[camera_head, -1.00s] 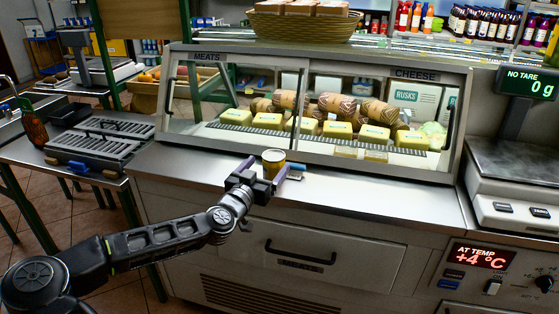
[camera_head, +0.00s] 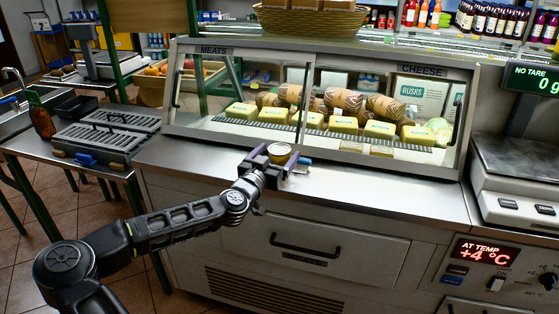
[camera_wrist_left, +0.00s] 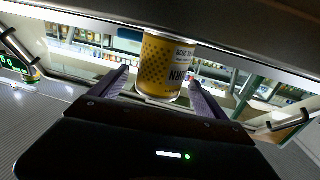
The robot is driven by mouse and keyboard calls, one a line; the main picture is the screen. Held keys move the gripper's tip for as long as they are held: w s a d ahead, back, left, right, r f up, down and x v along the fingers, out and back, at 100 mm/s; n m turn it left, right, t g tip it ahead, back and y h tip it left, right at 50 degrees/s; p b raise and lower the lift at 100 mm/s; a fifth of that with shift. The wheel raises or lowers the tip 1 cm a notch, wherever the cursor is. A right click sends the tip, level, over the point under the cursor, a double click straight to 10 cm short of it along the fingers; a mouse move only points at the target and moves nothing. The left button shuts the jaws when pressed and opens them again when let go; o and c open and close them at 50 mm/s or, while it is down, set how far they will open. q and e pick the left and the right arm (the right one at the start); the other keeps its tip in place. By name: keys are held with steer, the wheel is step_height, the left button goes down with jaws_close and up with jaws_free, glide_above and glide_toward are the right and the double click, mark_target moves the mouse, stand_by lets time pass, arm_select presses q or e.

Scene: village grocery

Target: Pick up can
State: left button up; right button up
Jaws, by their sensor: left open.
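A yellow can (camera_head: 279,152) stands on the steel counter (camera_head: 372,190) in front of the glass display case. My left gripper (camera_head: 273,160) is open, with one finger on each side of the can. In the left wrist view the can lies between the fingers of the left gripper (camera_wrist_left: 160,85), with small gaps visible. My right gripper is not in view.
The display case (camera_head: 320,90) with cheese and meats stands just behind the can. A scale (camera_head: 515,170) is on the right. A slotted steel unit (camera_head: 108,137) is on the left. The counter to the right of the can is clear apart from a small blue item (camera_head: 304,160).

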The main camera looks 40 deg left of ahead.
mark_target(283, 147)
arm_select(q)
steer(key=x, duration=0.4)
steer(key=shift+w, duration=0.1)
stand_by(0.4)
jaws_close()
stand_by(0.8)
steer(key=shift+r, duration=0.1)
step_height(283, 147, up, 10)
steer(key=shift+p, duration=0.65)
stand_by(0.7)
